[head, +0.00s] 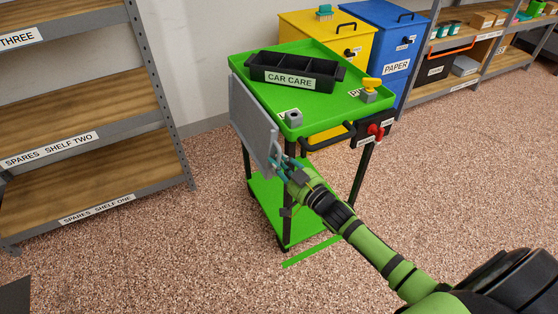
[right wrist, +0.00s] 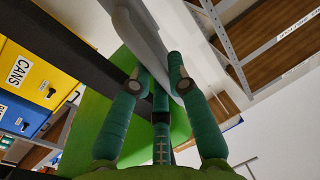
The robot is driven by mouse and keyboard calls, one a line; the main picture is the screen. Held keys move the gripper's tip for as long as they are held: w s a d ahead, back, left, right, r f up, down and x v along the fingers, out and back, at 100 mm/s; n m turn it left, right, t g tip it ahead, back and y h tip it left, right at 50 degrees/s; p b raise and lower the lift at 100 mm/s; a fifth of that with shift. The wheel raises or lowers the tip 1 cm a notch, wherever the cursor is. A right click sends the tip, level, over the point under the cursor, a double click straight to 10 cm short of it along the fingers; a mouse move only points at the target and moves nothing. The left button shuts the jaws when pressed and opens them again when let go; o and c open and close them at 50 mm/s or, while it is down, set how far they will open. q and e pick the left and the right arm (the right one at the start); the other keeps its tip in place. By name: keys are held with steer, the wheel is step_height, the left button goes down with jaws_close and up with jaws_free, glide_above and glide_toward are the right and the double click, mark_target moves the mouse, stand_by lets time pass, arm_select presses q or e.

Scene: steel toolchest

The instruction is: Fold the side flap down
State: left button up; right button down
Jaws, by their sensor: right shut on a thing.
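The side flap (head: 252,122) is a grey panel along the left side of the green cart (head: 300,122). It slopes steeply down from near the top tray's left rim; I cannot tell whether it is fully vertical. My right gripper (head: 278,161) is shut on the flap at its near lower corner. In the right wrist view the teal fingers (right wrist: 161,82) close on the grey flap (right wrist: 143,38) from both sides, and part of it is hidden behind them. My left gripper is not in view.
A black CAR CARE caddy (head: 293,72) and a yellow-knobbed part (head: 371,88) stand on the cart top. A black handle (head: 330,136) and red knob (head: 376,130) are at the near end. A shelf rack (head: 75,145) stands left, with clear floor between. Yellow (head: 300,28) and blue bins (head: 385,45) stand behind.

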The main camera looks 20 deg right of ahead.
steer(key=c, duration=1.1)
jaws_free()
steer(key=shift+c, duration=0.2)
steer(key=v, duration=1.2)
steer(key=shift+d, duration=0.1)
